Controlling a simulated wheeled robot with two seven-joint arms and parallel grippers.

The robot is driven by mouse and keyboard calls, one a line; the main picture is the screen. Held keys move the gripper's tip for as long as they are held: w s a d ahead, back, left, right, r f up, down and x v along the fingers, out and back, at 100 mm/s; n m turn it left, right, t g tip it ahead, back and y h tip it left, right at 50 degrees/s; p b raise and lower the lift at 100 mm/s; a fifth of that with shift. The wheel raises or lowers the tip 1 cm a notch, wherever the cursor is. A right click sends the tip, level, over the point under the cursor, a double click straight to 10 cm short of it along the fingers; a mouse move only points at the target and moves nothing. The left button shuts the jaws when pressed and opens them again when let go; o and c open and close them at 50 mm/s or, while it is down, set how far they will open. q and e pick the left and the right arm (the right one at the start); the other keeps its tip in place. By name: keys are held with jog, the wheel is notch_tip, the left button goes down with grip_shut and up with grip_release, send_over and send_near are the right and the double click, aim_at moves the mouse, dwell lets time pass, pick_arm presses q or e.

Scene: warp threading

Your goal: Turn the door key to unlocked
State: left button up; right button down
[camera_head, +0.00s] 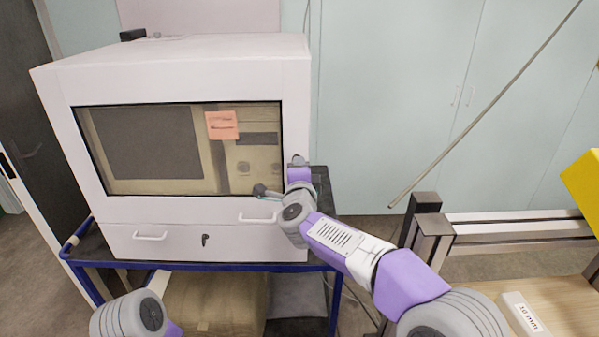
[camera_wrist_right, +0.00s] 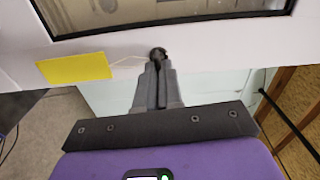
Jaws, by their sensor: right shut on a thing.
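The door key (camera_wrist_right: 158,53) shows in the right wrist view as a small dark round end at the tip of my right gripper (camera_wrist_right: 158,68), whose fingers are closed together on it. A yellow tag (camera_wrist_right: 75,67) is tied to it by a thin string. The key is at the white margin beside the cabinet door's window (camera_wrist_right: 160,8). In the head view my right gripper (camera_head: 298,162) is at the right margin of the white cabinet (camera_head: 180,65); my wrist mostly hides the key there. Whether the key is turned cannot be told. My left gripper is out of frame.
The cabinet stands on a blue-framed cart (camera_head: 205,266). Below the window are pale handles (camera_head: 150,236) and a dark lock-like piece (camera_head: 206,240). An orange note (camera_head: 222,125) is on the window. A metal-profile frame (camera_head: 520,224) and wooden surface are at right.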

jog(key=shift+m, duration=0.5)
jog(key=c, duration=1.3)
grip_release()
jog(key=shift+s, duration=0.1)
jog(key=s, duration=0.7)
jog(key=shift+s, duration=0.2)
jog(key=shift+f, duration=0.15)
